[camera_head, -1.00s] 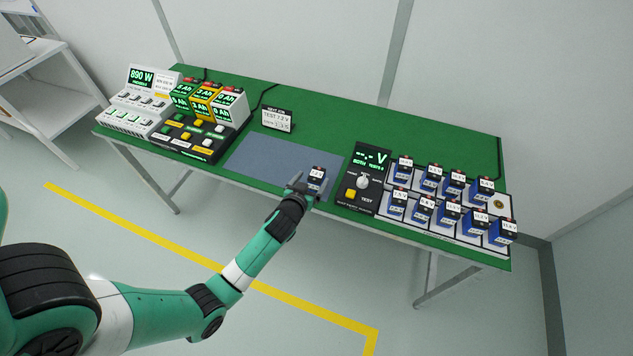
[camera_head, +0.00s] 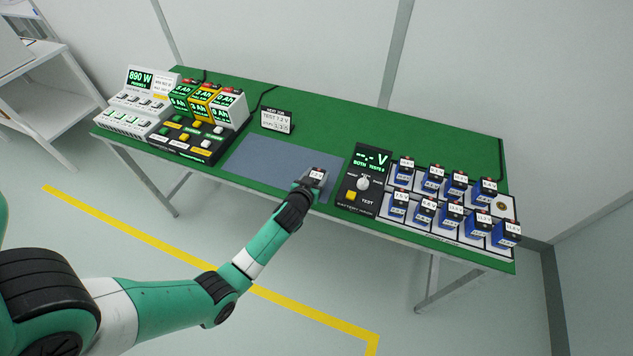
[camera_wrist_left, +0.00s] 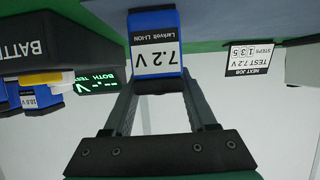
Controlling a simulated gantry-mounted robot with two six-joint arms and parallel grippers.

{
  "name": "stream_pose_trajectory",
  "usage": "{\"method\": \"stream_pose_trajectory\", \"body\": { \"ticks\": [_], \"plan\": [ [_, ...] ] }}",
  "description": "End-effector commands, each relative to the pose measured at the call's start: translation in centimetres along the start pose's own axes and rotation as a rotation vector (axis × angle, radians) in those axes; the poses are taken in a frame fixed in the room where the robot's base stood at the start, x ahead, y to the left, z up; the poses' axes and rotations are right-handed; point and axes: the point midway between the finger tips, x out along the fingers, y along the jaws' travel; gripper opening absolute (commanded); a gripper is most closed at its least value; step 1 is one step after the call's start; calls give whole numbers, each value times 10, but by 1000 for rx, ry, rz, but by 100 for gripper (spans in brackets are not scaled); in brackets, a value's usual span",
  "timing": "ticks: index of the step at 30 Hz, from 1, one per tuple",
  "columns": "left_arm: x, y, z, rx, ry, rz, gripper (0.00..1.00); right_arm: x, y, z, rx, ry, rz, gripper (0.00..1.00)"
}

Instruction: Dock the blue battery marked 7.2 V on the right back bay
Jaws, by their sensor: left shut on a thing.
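The blue battery marked 7.2 V (camera_wrist_left: 155,38) fills the space between my left gripper's fingers (camera_wrist_left: 158,95) in the left wrist view, its white label readable. In the head view my left gripper (camera_head: 311,184) is shut on this battery (camera_head: 317,174) over the right part of the grey-blue mat (camera_head: 268,165). Whether the battery touches the mat is hard to tell. In the battery rack on the right, the back row's far-right bay (camera_head: 502,203) is empty and shows a round gold contact. My right gripper is not in view.
The black battery tester (camera_head: 350,198), with a dial and yellow TEST button, stands between the mat and the rack. Other blue batteries (camera_head: 452,212) fill the other rack bays. Chargers (camera_head: 140,105) stand at the left; a NEXT JOB sign (camera_head: 277,121) stands behind the mat.

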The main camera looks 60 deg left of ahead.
Motion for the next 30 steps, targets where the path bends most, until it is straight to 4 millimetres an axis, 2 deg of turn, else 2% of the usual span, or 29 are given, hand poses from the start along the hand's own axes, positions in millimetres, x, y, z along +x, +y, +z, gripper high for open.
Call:
{"method": "stream_pose_trajectory", "body": {
  "ticks": [13, 17, 20, 23, 27, 30],
  "plan": [
    [-2, 0, -5, 0, 3, 0, 0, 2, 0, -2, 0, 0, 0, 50],
    [-6, 0, -17, -1, 4, 0, 0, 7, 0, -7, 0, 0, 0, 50],
    [-14, 0, -34, -2, 5, 0, 0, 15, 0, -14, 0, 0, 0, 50],
    [-37, -8, -50, -1, 3, -1, 0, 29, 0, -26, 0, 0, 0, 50],
    [-80, -23, -75, -2, 3, -1, 0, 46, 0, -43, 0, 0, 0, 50],
    [-109, -37, -73, -1, -1, -2, 0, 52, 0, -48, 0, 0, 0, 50]
  ]
}}
